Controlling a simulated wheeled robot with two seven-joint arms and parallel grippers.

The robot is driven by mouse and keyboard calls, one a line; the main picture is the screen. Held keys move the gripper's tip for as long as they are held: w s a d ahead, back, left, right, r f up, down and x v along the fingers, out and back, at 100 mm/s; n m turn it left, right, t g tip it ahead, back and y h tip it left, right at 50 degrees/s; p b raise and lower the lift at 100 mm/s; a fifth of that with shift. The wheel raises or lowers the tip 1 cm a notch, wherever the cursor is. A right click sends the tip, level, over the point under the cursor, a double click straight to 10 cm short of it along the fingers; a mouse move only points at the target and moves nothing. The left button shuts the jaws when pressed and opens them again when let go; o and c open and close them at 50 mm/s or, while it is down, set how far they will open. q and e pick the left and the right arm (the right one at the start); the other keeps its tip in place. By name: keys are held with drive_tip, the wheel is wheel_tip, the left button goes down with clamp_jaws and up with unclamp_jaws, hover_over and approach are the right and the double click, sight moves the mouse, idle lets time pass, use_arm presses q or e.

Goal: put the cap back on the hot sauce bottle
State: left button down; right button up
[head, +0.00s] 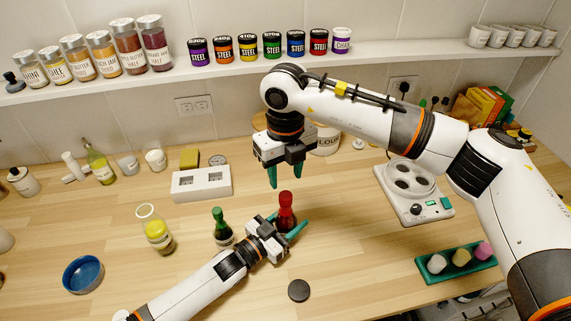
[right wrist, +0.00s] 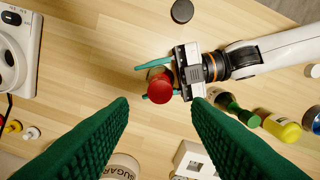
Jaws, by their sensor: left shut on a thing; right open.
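The red hot sauce bottle (head: 286,203) stands upright on the wooden counter; its red top also shows from above in the right wrist view (right wrist: 160,89). I cannot tell whether that top is a seated cap or part of the bottle. My left gripper (head: 286,224) is shut around the bottle's lower body, hiding part of it. My right gripper (head: 284,179) is open and empty, pointing down just above the bottle, with the red top between its fingers in the right wrist view (right wrist: 160,104). A dark round lid (head: 298,290) lies flat on the counter in front of the bottle.
A green bottle (head: 221,226) stands close left of my left gripper, with a yellow jar (head: 158,235) beyond. A blue bowl (head: 83,274) is at left. A white scale-like device (head: 415,190) and a green tray (head: 456,265) are at right. The front middle counter is mostly clear.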

sight(285, 195)
drive_tip(key=n, duration=0.4)
drive_tip(key=shift+r, duration=0.15)
drive_tip(key=n, duration=0.4)
drive_tip(key=shift+r, duration=0.1)
drive_tip(key=n, duration=0.6)
drive_tip(key=shift+r, duration=0.2)
drive_tip(key=n, duration=0.4)
drive_tip(key=shift+r, duration=0.1)
drive_tip(key=n, duration=0.3)
drive_tip(key=shift+r+n, duration=0.1)
drive_tip(key=shift+n, duration=0.3)
drive_tip(key=n, duration=0.6)
drive_tip(key=shift+r, duration=0.15)
drive_tip(key=shift+f, duration=4.05)
